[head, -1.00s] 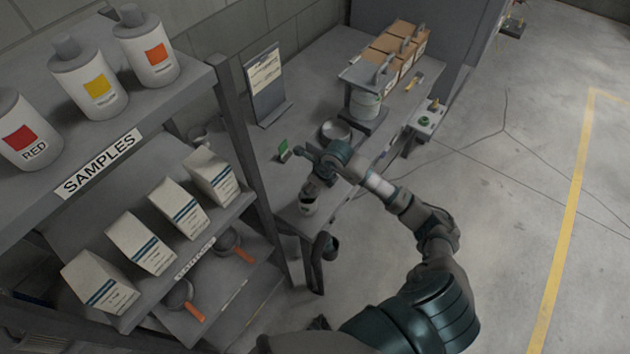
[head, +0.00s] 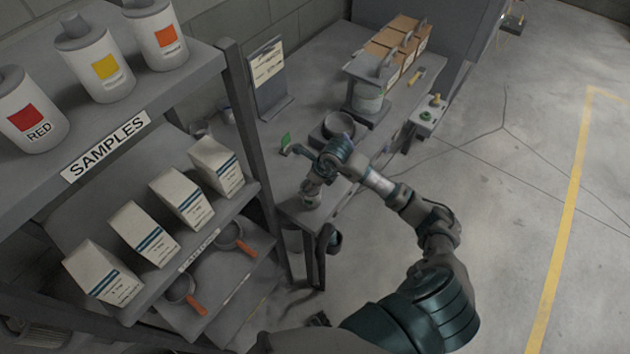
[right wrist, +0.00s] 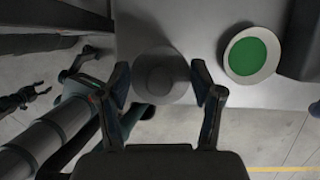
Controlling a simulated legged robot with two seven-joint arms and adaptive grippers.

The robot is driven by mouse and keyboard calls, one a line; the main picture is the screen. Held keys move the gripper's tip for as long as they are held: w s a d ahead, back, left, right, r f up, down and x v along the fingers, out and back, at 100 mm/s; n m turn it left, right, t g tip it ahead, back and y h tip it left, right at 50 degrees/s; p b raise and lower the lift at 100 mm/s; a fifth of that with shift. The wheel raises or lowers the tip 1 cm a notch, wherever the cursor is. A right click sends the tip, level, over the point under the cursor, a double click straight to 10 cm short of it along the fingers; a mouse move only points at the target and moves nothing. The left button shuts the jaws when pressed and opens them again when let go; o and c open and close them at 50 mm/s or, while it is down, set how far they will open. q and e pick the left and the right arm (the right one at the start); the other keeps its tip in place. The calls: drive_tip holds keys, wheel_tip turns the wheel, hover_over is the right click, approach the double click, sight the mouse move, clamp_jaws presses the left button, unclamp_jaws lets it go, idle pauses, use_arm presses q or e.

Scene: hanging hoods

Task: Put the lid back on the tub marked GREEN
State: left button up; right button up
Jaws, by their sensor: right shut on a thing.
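My right gripper (right wrist: 160,85) is shut on a grey round lid-like piece (right wrist: 160,76), one finger at each side of it. I cannot tell whether the held piece is part of that container. In the right wrist view, a round white tub with a green top or contents (right wrist: 250,54) stands on the bench to the right of the gripper.
A shelf rack (head: 240,130) with bottles and cartons is close on the left.

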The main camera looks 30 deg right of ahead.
drive_tip(key=shift+a+r, duration=0.3)
drive_tip(key=shift+a, duration=0.55)
drive_tip(key=shift+d, duration=0.1)
drive_tip(key=shift+d+f, duration=0.1)
drive_tip(key=shift+d, duration=0.2)
drive_tip(key=shift+d+f, duration=0.1)
drive_tip(key=shift+d, duration=0.3)
drive_tip(key=shift+a, duration=0.45)
drive_tip(key=shift+a+r, duration=0.2)
drive_tip(key=shift+a, duration=0.45)
drive_tip(key=shift+d, duration=0.15)
drive_tip(key=shift+d+f, duration=0.2)
drive_tip(key=shift+d, duration=0.85)
use_arm(q)
drive_tip(key=shift+a+f, duration=0.2)
drive_tip(key=shift+a, duration=0.65)
use_arm(e)
drive_tip(key=shift+a, duration=0.3)
